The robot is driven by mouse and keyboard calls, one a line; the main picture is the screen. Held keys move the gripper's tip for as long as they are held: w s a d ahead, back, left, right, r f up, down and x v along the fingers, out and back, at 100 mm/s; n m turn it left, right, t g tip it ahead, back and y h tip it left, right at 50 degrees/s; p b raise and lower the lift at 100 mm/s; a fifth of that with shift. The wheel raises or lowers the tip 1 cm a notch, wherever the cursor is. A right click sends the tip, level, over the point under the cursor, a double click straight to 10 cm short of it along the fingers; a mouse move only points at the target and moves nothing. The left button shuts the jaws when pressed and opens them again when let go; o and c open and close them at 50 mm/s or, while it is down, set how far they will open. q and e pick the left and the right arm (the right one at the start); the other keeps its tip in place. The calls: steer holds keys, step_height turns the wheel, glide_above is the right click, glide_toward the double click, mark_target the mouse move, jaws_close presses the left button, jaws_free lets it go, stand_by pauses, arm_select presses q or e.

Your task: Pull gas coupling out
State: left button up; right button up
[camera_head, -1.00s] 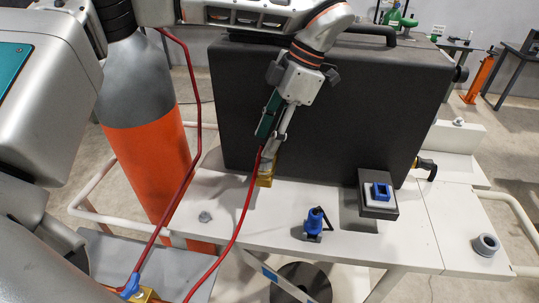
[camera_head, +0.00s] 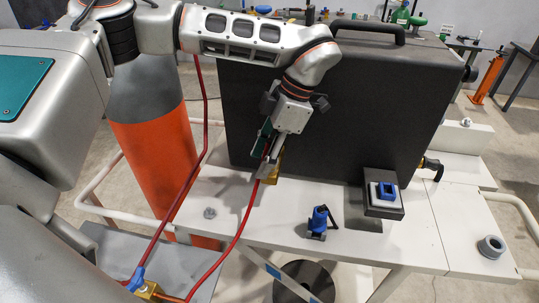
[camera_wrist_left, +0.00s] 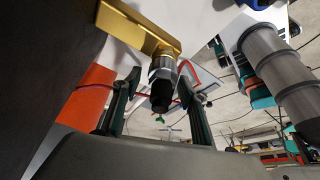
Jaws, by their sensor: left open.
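The gas coupling (camera_wrist_left: 162,88), a silver and black cylinder, sits on a brass block (camera_wrist_left: 140,30) in the left wrist view. In the head view, the brass block (camera_head: 273,174) stands on the white table against the black case, partly hidden by my gripper. My left gripper (camera_head: 265,165) points down at it, beside the red hose (camera_head: 245,215). In the left wrist view, the open fingers of my left gripper (camera_wrist_left: 158,90) stand on either side of the coupling, with apparent gaps. Contact cannot be told. My right gripper is not in view.
A large black case (camera_head: 350,100) stands close behind my gripper. A blue valve (camera_head: 319,220), a blue switch on a dark box (camera_head: 383,195) and a grey ring (camera_head: 490,246) are on the white table (camera_head: 415,240). An orange and grey cylinder (camera_head: 155,165) stands left.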

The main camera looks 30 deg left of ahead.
arm_select(q)
jaws_close()
steer(key=shift+r, duration=0.65)
stand_by(0.4)
step_height(320, 180, up, 8)
stand_by(1.6)
